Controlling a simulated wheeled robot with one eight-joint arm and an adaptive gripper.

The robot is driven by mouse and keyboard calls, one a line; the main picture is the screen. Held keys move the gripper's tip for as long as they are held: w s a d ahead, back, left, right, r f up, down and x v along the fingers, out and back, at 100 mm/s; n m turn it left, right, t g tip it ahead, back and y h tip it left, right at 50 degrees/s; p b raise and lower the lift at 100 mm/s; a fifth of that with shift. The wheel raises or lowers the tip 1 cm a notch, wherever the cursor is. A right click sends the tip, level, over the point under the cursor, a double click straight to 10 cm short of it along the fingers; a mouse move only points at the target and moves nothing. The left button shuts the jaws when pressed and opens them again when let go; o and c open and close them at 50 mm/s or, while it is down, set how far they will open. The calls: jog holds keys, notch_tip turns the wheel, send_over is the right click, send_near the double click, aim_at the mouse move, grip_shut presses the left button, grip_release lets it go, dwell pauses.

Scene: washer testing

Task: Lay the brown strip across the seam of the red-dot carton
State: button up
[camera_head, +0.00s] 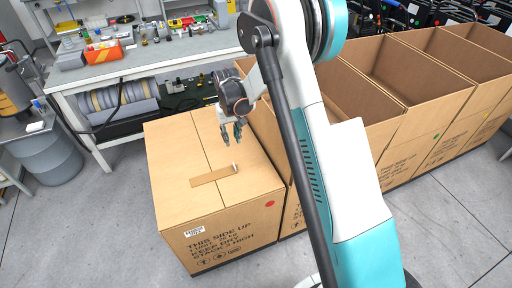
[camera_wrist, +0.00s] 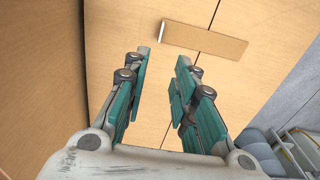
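The closed red-dot carton (camera_head: 178,203) stands on the floor at the left of the open cartons, with its red dot (camera_head: 270,203) on the front face. A dark seam (camera_head: 207,152) runs along its top. The brown strip (camera_head: 205,179) lies on the top, crossing the seam, with a pale end at its right. In the wrist view, the strip (camera_wrist: 210,41) also lies across the seam, ahead of the fingertips. My gripper (camera_head: 232,132) is over the carton's top, behind the strip and apart from it. In the wrist view, my gripper (camera_wrist: 163,60) is open and empty.
Several open, empty cartons (camera_head: 410,90) stand in a row to the right, partly behind my arm. A workbench (camera_head: 160,55) with tools and small parts stands behind the carton. A grey barrel (camera_head: 45,160) is at the left. The floor at front left is clear.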

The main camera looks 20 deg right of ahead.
jog(key=s+r+t, duration=0.2)
jog(key=s+r, duration=0.5)
jog(key=r, duration=0.4)
jog(key=s+r+t, duration=0.1)
jog(key=s+r, duration=0.5)
jog(key=r, duration=0.4)
jog(key=s+r+t, duration=0.2)
jog(key=s, duration=0.8)
jog(key=s+r+t, duration=0.1)
jog(key=s+r, duration=0.1)
jog(key=s, duration=0.8)
jog(key=shift+t, duration=0.4)
jog(key=shift+s, duration=0.1)
